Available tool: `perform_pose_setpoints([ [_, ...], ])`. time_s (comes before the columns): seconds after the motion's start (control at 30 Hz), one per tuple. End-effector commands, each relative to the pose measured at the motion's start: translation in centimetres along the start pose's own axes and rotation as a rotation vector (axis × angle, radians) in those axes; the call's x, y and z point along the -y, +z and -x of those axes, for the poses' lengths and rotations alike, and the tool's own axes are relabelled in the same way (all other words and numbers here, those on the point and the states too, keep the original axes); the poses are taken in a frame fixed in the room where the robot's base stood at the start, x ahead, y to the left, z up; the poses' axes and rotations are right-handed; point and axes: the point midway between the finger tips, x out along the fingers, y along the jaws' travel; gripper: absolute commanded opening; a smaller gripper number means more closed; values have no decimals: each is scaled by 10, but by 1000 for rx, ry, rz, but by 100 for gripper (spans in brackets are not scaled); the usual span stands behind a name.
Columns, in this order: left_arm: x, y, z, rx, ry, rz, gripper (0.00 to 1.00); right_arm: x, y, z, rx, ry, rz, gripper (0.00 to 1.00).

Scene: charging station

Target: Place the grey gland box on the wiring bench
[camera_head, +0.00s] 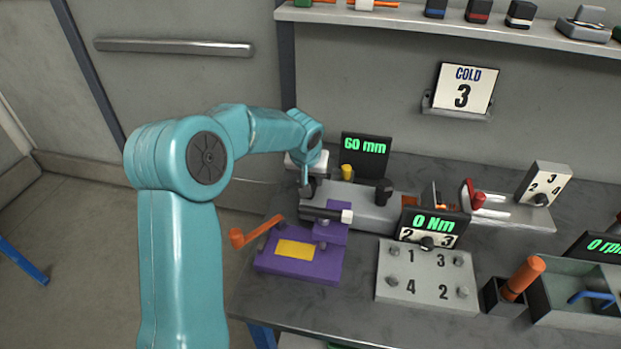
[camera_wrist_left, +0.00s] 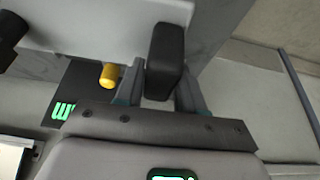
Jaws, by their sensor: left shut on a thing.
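My left gripper (camera_head: 307,184) reaches down to the left end of a long grey fixture (camera_head: 355,205) on the wiring bench (camera_head: 345,325). In the left wrist view its two fingers (camera_wrist_left: 161,72) are shut on a dark block (camera_wrist_left: 166,45) that stands on the grey fixture's body (camera_wrist_left: 90,22). A second dark knob (camera_head: 383,191) stands farther right on the fixture; it also shows in the left wrist view (camera_wrist_left: 10,28). I cannot pick out a grey gland box for certain in either view. My right gripper is not in view.
A purple fixture (camera_head: 300,265) with an orange handle (camera_head: 243,238) is at the bench's front left. A grey numbered plate (camera_head: 425,277), a "0 Nm" display (camera_head: 434,223) and a grey tray (camera_head: 575,315) crowd the right. The "60 mm" display (camera_head: 365,150) stands behind my gripper.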

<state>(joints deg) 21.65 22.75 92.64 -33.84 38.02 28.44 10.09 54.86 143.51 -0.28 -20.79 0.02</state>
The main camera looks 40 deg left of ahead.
Motion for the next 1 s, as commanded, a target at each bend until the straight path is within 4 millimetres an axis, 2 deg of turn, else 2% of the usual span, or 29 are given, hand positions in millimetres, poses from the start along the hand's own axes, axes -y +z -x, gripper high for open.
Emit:
perform_pose_setpoints([
  [0.1, 0, 3, -7, -1, 1, 2, 0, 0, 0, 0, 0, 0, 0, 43],
  [0.27, 0, 3, -7, -1, 1, 1, 0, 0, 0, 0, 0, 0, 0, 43],
  [0.3, 0, 4, -8, 1, 0, 0, 42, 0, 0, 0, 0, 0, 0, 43],
  [0.37, 0, 3, -7, 1, 0, 0, 61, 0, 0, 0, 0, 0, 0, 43],
  [0.4, 0, 3, -7, 1, 0, 0, 64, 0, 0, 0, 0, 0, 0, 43],
  [0.67, 0, 3, -6, -1, 1, 1, 64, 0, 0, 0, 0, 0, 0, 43],
  [0.77, 0, 2, 2, -4, 1, 0, 64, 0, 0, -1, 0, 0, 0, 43],
  [0.87, 0, 1, 19, -6, 2, 0, 64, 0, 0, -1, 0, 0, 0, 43],
  [1.0, -1, 2, 52, -7, 2, 1, 64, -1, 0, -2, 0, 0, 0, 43],
])
